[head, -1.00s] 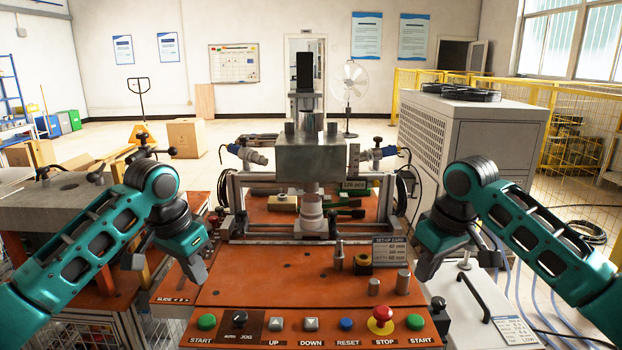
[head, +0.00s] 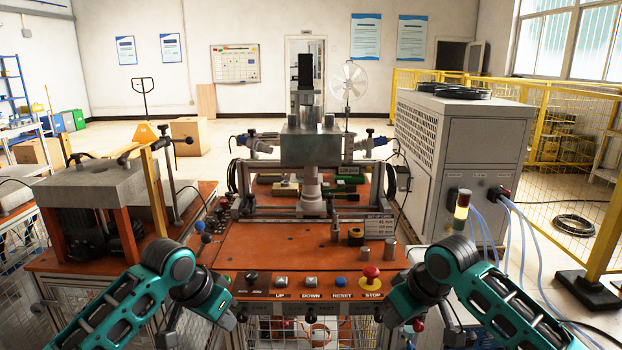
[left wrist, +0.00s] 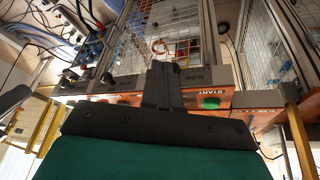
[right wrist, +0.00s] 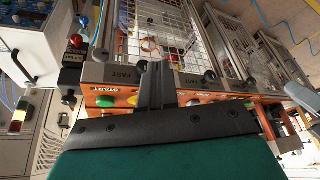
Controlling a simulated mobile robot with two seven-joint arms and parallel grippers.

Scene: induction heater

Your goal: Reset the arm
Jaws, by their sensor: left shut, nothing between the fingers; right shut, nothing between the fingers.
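My left arm comes in from the left in the head view, bent at a teal joint, and its gripper (head: 236,322) hangs at the left front corner of the machine table (head: 262,245). In the left wrist view the left gripper's fingers (left wrist: 163,85) are together with nothing between them. My right gripper (head: 388,318) hangs at the right front corner, and in the right wrist view its fingers (right wrist: 156,85) are together and empty. Both grippers are apart from the press parts. The START buttons at the panel ends are partly hidden by my arms in the head view.
The button panel (head: 262,294) runs along the table's front edge, with a red STOP knob (head: 371,272). The steel press head (head: 309,147) stands behind. A grey cabinet (head: 470,150) with hoses and a signal light (head: 461,210) is at right. A worktable (head: 100,185) stands at left.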

